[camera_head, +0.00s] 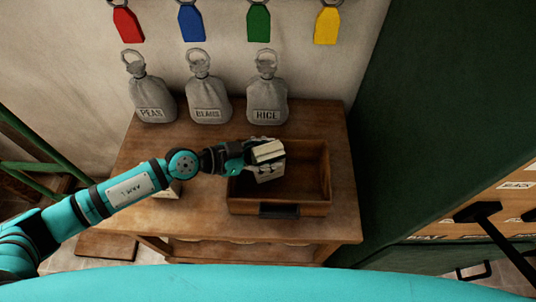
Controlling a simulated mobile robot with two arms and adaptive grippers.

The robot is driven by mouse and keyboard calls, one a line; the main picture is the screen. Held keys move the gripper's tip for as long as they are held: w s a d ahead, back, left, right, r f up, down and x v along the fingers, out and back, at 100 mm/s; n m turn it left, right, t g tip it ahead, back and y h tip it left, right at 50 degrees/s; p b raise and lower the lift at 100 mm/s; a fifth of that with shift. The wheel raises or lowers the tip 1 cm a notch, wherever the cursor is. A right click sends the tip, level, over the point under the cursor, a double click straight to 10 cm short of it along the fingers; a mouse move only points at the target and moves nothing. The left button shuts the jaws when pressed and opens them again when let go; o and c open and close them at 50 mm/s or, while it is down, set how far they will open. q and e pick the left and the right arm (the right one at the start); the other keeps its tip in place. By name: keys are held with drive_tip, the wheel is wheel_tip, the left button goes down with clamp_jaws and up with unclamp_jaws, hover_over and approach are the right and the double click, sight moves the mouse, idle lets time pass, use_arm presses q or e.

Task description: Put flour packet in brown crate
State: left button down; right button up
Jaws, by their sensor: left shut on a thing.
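The brown crate (318,208) is an open wooden box with a dark handle on its front, standing on the wooden table. My left gripper (255,160) reaches in from the left over the left part of the crate. It is shut on a pale, cream block-shaped packet (268,151), which looks like the flour packet; its label cannot be read. The packet is held above the crate's opening, towards the back left. My gripper and the packet hide part of the crate's inside. My right gripper is not in view.
Grey sacks marked PEAS (152,100), a partly legible label (209,100) and RICE (267,100) stand along the table's back. Another pale item (168,191) is partly hidden under my left arm. A green panel (440,120) rises at the right.

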sight(253, 156)
use_arm(q)
drive_tip(key=c, duration=0.9)
unclamp_jaws()
drive_tip(key=shift+f, duration=0.15)
drive_tip(key=shift+a+r, duration=0.2)
drive_tip(key=v, duration=0.7)
drive_tip(key=shift+s+r, duration=0.1)
